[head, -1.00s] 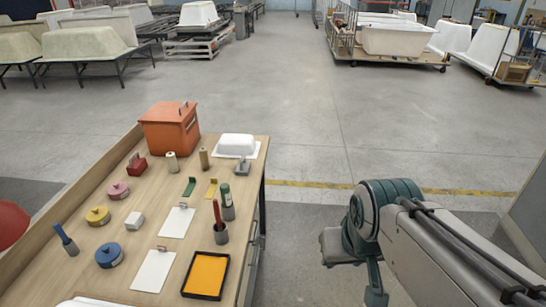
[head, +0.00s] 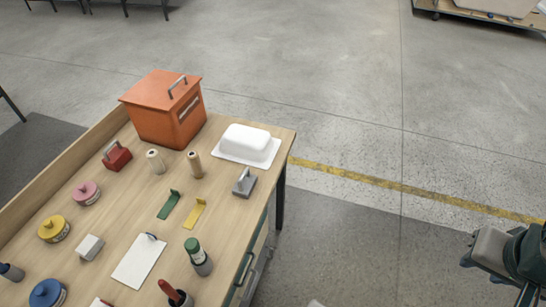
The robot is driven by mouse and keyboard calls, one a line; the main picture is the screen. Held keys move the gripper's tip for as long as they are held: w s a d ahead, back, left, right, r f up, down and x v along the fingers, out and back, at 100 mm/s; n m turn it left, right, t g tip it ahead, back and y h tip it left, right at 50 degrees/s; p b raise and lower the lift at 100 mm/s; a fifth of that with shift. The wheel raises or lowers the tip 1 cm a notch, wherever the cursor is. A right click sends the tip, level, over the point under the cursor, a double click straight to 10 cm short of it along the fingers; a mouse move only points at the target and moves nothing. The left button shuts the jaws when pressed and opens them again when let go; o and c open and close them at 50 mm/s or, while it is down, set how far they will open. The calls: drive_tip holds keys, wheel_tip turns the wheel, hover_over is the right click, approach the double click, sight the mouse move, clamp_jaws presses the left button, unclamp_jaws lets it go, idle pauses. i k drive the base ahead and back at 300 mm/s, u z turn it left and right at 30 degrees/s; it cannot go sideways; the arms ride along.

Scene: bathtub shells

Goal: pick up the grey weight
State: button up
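The grey weight (head: 244,183) is a small flat block with an upright loop handle. It stands on the wooden table (head: 125,210) near its right edge, just in front of the white covered dish. Nothing touches or covers it. Part of my arm, grey and dark teal, shows at the far right edge of the head view, well away from the table over the floor. I cannot make out my gripper's fingers in the view.
A white dish (head: 246,144) and an orange lidded box (head: 165,108) stand behind the weight. A similar red weight (head: 116,157), two spools, green and yellow brackets (head: 195,213), and a green-topped bottle (head: 198,256) share the table.

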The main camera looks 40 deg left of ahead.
sight(244, 186)
drive_tip(key=u, duration=0.6)
drive_tip(key=i, duration=1.15)
drive_tip(key=u, duration=1.05)
drive_tip(key=i, duration=0.25)
drive_tip(key=u, duration=0.25)
